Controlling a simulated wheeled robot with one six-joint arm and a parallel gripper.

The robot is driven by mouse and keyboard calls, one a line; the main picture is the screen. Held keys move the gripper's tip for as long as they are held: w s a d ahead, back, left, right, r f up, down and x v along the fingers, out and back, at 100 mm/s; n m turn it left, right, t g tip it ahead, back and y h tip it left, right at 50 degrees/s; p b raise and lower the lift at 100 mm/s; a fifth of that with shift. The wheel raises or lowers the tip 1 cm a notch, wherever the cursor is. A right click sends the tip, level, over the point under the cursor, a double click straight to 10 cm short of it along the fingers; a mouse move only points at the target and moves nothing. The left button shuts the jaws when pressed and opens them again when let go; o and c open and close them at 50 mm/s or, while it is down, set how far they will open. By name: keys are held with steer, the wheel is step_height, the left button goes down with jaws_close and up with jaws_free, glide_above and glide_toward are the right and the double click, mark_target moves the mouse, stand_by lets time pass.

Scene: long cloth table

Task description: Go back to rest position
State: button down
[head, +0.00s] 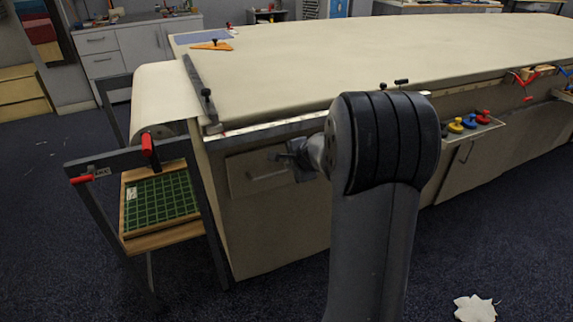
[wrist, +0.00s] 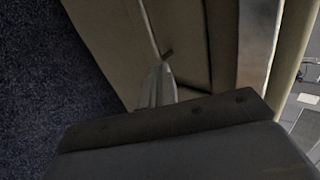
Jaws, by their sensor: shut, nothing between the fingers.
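My arm rises in the foreground of the head view and hides part of the table front. My gripper (wrist: 160,70) is shut and empty, with its narrow fingertips close to the beige front of the table in the wrist view. In the head view, my gripper (head: 284,158) shows small to the left of my arm, in front of the drawer (head: 245,185) at the table's left end. Whether the fingertips touch the drawer front cannot be told. The drawer looks closed.
The long cloth table (head: 330,65) fills the middle. A cloth roll (head: 160,95) and a rack with a green grid board (head: 158,208) stand at its left end. A tray with coloured knobs (head: 470,124) juts from the front. A white scrap (head: 475,308) lies on the floor.

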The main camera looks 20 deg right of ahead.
steer(key=shift+v, duration=0.9)
